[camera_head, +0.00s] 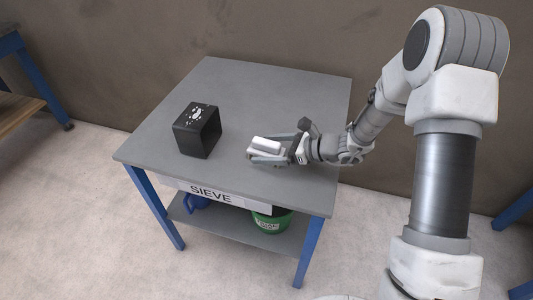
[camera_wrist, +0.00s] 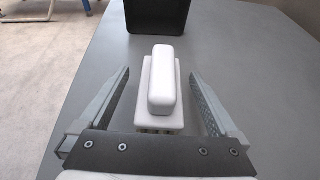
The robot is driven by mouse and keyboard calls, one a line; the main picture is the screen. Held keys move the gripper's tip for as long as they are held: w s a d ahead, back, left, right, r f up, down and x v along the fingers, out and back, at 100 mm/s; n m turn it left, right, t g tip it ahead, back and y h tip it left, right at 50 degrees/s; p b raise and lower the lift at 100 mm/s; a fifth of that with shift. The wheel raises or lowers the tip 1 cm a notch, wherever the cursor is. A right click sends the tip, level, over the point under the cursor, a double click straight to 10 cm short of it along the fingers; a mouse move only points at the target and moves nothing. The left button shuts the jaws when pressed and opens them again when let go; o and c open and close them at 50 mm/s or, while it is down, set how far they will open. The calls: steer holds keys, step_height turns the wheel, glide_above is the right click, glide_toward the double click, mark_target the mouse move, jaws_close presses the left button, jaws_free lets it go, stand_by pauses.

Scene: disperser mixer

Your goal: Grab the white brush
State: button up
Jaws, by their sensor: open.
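The white brush (camera_head: 266,146) lies on the grey table (camera_head: 277,93), near the middle of its front half. In the wrist view the white brush (camera_wrist: 161,82) shows a long raised handle on a flat white base. A strip of bristles shows at its near end. My gripper (camera_head: 268,147) is low over the table, with its fingers on either side of the brush. In the wrist view my gripper (camera_wrist: 158,82) is open, with a gap between the brush and each finger. Nothing is held.
A green bucket (camera_head: 271,221) and a blue item (camera_head: 197,203) sit on the lower shelf. The table's back is clear.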

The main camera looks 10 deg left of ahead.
mark_target(257, 148)
steer(key=x, duration=0.3)
steer(key=shift+w+a+f+b, duration=0.15)
steer(key=shift+a+b, duration=0.1)
steer(key=shift+b, duration=0.15)
